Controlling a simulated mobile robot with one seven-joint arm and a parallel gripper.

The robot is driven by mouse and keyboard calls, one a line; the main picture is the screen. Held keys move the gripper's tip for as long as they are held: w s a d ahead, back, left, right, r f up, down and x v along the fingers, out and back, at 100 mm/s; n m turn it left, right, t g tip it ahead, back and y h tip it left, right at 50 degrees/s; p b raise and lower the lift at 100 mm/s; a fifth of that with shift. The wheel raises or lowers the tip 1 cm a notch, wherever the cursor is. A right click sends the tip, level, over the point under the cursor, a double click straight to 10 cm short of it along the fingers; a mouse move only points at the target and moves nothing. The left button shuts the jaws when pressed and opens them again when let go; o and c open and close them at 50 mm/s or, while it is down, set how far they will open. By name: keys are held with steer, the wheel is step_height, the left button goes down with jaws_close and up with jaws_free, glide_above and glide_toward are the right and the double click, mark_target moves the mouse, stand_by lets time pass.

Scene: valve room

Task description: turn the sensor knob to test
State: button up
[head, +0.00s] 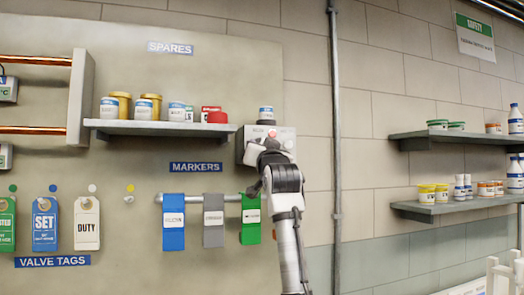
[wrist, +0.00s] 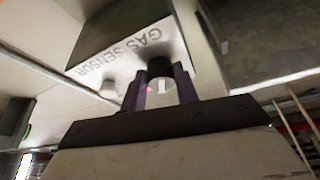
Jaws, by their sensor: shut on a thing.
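The gas sensor (wrist: 128,55) is a box with a pale front lettered "GAS SENSOR" in the wrist view. In the head view the sensor box (head: 286,137) is on the wall at the right end of the spares shelf, partly hidden by my arm. The dark round sensor knob (wrist: 160,68) stands out from its face, with a pale mark on its side. My gripper (wrist: 160,88) is shut on the knob, one purple finger on each side. In the head view my gripper (head: 262,148) is at the box front and its fingers are hard to make out. The position labels are not readable.
The spares shelf (head: 150,128) with several jars is just left. Marker tags hang from a rail (head: 235,198) below. A vertical pipe (head: 336,110) and the right-hand shelves (head: 445,138) are to the right.

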steer(key=m+h, duration=0.2)
steer(key=m, duration=0.1)
steer(key=m+p, duration=0.1)
steer(key=m, duration=0.1)
steer(key=shift+a+r+h, duration=0.15)
steer(key=shift+a+h, duration=0.15)
steer(key=shift+h, duration=0.1)
steer(key=shift+s+a+r+m+g+h+p, duration=0.1)
steer(key=shift+m+g+h+p, duration=0.6)
steer(key=shift+m, duration=1.15)
steer(key=shift+w+r+m+g+h+p, duration=0.1)
steer(key=shift+m+g+h+p, duration=0.3)
steer(key=shift+m+p, duration=1.05)
steer(key=shift+s+a+r+m+g+h+p, duration=0.1)
steer(key=shift+m+g+h+p, duration=0.45)
steer(key=shift+m, duration=1.75)
steer(key=o, duration=1)
steer(key=shift+d, duration=0.1)
